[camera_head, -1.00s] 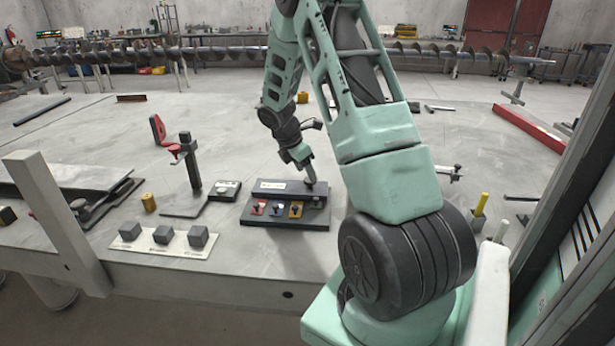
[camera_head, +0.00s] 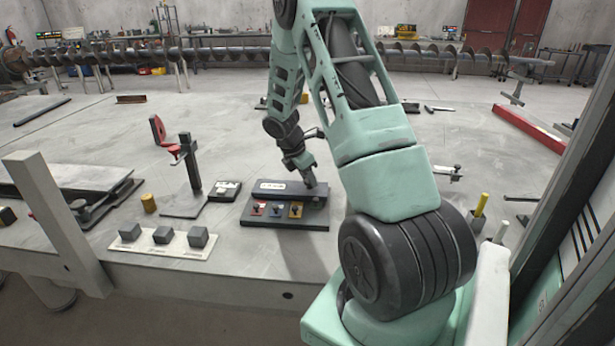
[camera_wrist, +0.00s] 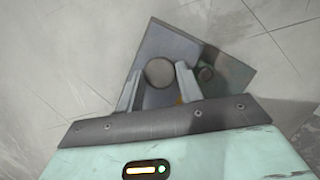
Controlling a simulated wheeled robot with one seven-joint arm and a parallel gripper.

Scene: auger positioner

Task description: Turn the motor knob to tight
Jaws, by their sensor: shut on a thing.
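A dark control box (camera_head: 286,223) with a white label lies on the table, with red, blue and yellow coloured switches along its front. My gripper (camera_head: 311,184) reaches down onto the right end of the box. In the wrist view, a round grey knob (camera_wrist: 159,72) sits between the fingertips of my gripper (camera_wrist: 159,76), which is shut on it. I cannot read any tight marking or the knob's angle.
A white strip with grey blocks (camera_head: 130,231) lies front left. A black post stand (camera_head: 190,165) and a small dark box (camera_head: 224,191) stand left of the control box. The table behind is mostly clear.

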